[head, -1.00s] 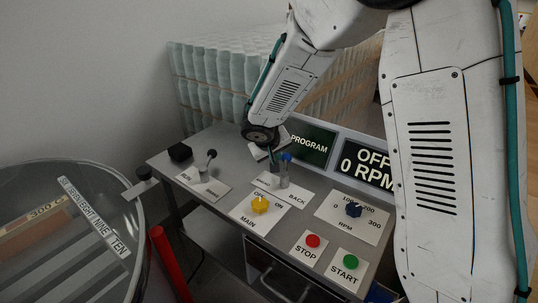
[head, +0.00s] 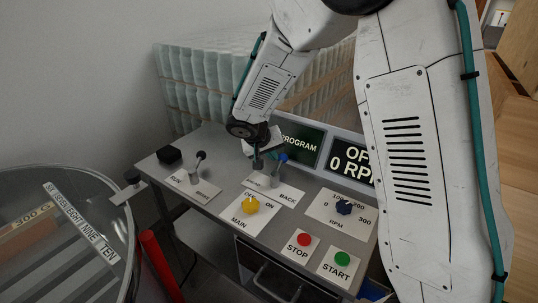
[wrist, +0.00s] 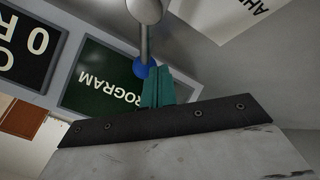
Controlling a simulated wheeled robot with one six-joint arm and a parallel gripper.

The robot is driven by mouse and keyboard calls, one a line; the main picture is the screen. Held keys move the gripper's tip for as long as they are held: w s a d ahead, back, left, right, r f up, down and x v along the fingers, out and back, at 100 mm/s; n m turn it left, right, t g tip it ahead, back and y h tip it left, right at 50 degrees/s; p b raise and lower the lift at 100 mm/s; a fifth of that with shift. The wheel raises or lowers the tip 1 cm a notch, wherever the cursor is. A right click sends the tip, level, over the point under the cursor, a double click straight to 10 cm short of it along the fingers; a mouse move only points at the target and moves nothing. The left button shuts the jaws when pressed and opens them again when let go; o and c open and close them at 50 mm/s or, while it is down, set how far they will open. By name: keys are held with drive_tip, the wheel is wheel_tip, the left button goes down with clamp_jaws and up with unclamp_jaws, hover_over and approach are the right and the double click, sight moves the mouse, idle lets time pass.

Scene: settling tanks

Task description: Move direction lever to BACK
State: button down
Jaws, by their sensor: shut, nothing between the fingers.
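The direction lever, with a blue knob (head: 283,158) on a grey stem, stands on a white label plate (head: 288,198) marked BACK at its right end. The plate's left wording is too small to read and partly covered. The lever leans slightly right in the head view, toward BACK. My gripper (head: 258,164) is shut and empty, just left of the knob. In the wrist view its teal fingertips (wrist: 158,88) are right beside the blue knob (wrist: 146,68), overlapping it in the picture. I cannot tell whether they touch.
A second lever with a black knob (head: 201,155) stands to the left. The PROGRAM screen (head: 299,141) stands close behind.

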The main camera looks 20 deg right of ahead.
drive_tip(key=d+m+g, duration=0.1)
drive_tip(key=m, duration=0.1)
drive_tip(key=s+d+m+g, duration=0.1)
drive_tip(key=m, duration=0.1)
drive_tip(key=shift+s+d+m+g+h, duration=0.1)
drive_tip(key=shift+d+m+g+h, duration=0.2)
drive_tip(key=shift+h, duration=0.1)
drive_tip(key=shift+s+d+m+g, duration=0.25)
drive_tip(key=shift+s+m+g, duration=0.15)
drive_tip(key=shift+m, duration=0.35)
drive_tip(key=shift+s+d+m+g, duration=0.3)
drive_tip(key=shift+m+g, duration=0.25)
drive_tip(key=shift+m, duration=0.25)
drive_tip(key=shift+s+d+m+g, duration=0.25)
drive_tip(key=shift+s+m+g, duration=0.15)
drive_tip(key=shift+m, duration=0.35)
drive_tip(key=v, duration=0.7)
drive_tip(key=shift+a+r, duration=0.2)
drive_tip(key=shift+r, duration=0.1)
drive_tip(key=shift+w, duration=0.1)
